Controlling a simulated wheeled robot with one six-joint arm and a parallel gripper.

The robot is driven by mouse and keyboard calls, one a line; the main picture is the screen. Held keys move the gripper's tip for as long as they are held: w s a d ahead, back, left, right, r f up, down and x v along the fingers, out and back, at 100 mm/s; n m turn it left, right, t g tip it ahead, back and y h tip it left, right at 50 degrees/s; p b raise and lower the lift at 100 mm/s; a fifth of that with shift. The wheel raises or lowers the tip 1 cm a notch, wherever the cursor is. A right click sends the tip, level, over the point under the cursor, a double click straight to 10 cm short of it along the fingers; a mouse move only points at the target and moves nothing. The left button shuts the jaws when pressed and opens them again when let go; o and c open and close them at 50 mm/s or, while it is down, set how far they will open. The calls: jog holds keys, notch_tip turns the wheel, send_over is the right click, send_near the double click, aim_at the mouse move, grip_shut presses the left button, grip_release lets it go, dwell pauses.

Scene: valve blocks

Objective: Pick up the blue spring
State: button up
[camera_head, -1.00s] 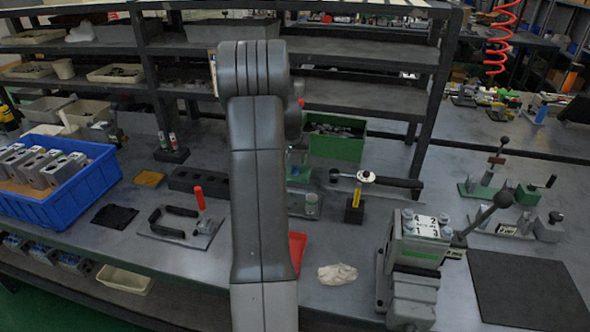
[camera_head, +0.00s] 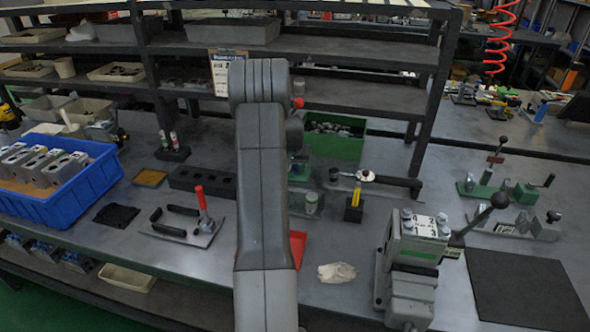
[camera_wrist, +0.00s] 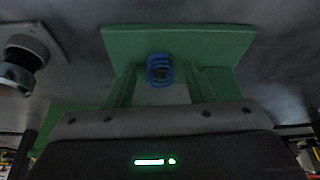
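The blue spring (camera_wrist: 160,70) stands in front of a green plate (camera_wrist: 180,42) in the wrist view. The uprights look apart, with a gap around the spring, and I see no clear contact. The fingertips are hard to make out against the green plate. In the head view my arm hides the gripper and the spring.
A grey round part (camera_wrist: 25,62) sits left of the spring. In the head view, a green bin (camera_head: 335,138), a black-and-yellow stand (camera_head: 354,205), a white cloth (camera_head: 337,272) and a valve block (camera_head: 418,240) lie right of my arm. A red-handled tool plate (camera_head: 190,228) and blue crate (camera_head: 62,190) are left.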

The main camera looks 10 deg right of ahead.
aim_at(295, 164)
jog(key=c, duration=0.9)
jog(key=shift+r, duration=0.5)
notch_tip(295, 164, up, 2)
jog(key=shift+r+b, duration=0.2)
jog(key=shift+b, duration=0.15)
jog(key=s+a+b, duration=0.1)
jog(key=s, duration=0.4)
jog(key=s+a+b, duration=0.1)
jog(key=s+a, duration=0.1)
jog(key=s, duration=0.4)
jog(key=s+a+b, duration=0.1)
jog(key=s+a, duration=0.1)
jog(key=s, duration=0.4)
jog(key=shift+s+a, duration=0.1)
jog(key=shift+a, duration=0.05)
